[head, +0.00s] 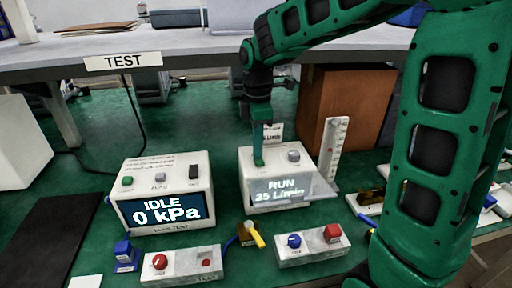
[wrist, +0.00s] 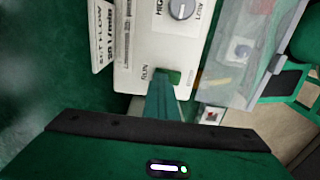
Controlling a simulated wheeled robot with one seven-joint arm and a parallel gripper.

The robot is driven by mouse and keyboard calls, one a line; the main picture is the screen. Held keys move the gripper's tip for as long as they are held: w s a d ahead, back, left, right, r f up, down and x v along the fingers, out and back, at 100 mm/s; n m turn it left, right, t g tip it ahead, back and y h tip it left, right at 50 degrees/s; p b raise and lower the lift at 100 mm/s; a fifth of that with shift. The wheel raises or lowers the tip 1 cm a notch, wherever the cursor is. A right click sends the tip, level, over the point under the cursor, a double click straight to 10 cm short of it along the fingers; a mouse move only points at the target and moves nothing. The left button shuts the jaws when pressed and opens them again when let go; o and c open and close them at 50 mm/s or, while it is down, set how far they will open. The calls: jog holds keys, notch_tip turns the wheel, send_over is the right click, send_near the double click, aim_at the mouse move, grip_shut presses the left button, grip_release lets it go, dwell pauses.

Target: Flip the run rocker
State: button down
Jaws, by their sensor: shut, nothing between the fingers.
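The right white pump box (head: 243,178) stands on the green bench, and its display (head: 282,190) reads "RUN 25 L/min". In the wrist view a small green rocker (wrist: 174,76) sits beside the label "RUN" on the box's top. My gripper (head: 258,160) is shut and empty, pointing down at the top left of this box. In the wrist view its fingertips (wrist: 162,82) are right at the rocker and cover part of it. I cannot tell whether they touch it. In the head view the gripper hides the rocker.
A grey knob (head: 293,155) is right of my gripper on the same box. A white upright scale (head: 333,148) stands to its right. The left box (head: 168,170) displays "IDLE 0 kPa". Button boxes (head: 312,245) lie in front, and a brown box (head: 345,112) stands behind.

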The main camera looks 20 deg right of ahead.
aim_at(259, 160)
jog(key=shift+s+r, duration=0.1)
jog(key=shift+s, duration=0.65)
jog(key=shift+a, duration=0.1)
notch_tip(259, 160, up, 14)
jog(key=shift+w, duration=0.25)
jog(key=shift+s, duration=0.1)
jog(key=shift+s, duration=0.3)
dwell(0.4)
notch_tip(259, 160, down, 14)
jog(key=shift+s+f, duration=0.1)
dwell(0.4)
